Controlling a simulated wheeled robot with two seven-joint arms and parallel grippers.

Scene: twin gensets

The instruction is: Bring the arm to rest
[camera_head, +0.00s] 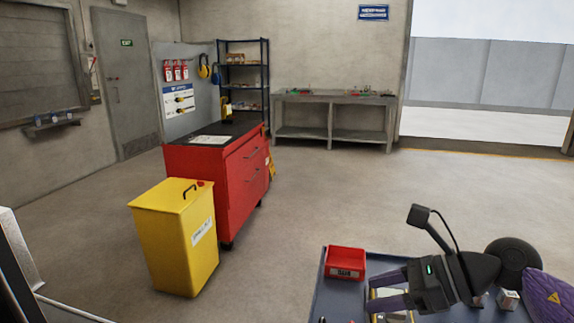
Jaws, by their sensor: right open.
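My right arm comes in from the lower right. My right gripper (388,290) is open, with its two fingers pointing left over a blue-grey surface (333,299). Something pale yellow shows between and below the fingers, too small to make out. I cannot tell whether the fingers touch it. My left gripper does not show.
A red bin (345,262) stands on the blue-grey surface, close beyond the fingers. A small white box (508,299) is by my arm. A yellow bin (178,240) and a red tool cabinet (235,180) stand left. A grey workbench (333,118) is at the back. Open floor lies between.

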